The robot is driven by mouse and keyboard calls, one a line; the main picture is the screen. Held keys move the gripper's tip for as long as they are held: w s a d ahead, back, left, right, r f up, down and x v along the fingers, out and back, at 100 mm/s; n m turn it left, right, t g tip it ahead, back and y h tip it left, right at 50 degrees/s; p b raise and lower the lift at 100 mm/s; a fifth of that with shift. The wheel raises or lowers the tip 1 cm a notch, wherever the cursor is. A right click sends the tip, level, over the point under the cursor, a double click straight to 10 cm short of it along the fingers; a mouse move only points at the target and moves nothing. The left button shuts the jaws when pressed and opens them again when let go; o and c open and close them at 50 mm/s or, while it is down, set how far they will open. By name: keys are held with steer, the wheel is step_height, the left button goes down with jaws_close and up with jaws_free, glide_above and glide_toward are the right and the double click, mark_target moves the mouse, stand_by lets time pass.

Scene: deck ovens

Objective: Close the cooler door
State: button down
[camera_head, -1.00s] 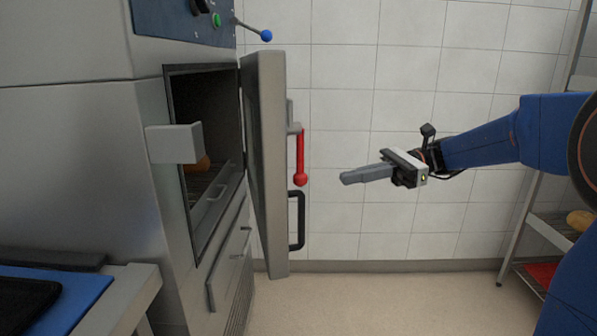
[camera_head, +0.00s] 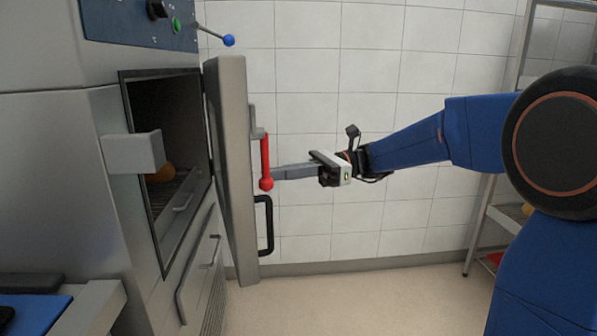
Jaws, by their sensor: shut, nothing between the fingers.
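The cooler door (camera_head: 229,170) stands wide open, swung out from the dark cooler opening (camera_head: 165,125). Its outer face is to the right and carries a red lever (camera_head: 265,160) with a ball end and a black bar handle (camera_head: 268,225) below it. My gripper (camera_head: 274,173) is shut and empty. Its fingertips are at the right of the door, level with the lower end of the red lever. They look very close to the lever, but I cannot tell whether they touch it or the door.
A grey latch block (camera_head: 133,152) sticks out left of the opening. Inside lies an orange-brown item (camera_head: 161,173). A blue-ended lever (camera_head: 228,41) juts out above the door. A shelf rack (camera_head: 492,215) stands at right. Floor between is clear.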

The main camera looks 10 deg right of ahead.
mark_target(265, 198)
steer(key=shift+x, duration=1.75)
steer(key=s+a+m+t, duration=0.1)
steer(key=s+a, duration=0.2)
steer(key=a, duration=1.2)
steer(key=shift+a+t, duration=0.3)
steer(key=shift+t, duration=0.1)
steer(key=shift+r+y, duration=0.2)
steer(key=shift+y, duration=0.1)
steer(key=shift+d, duration=0.1)
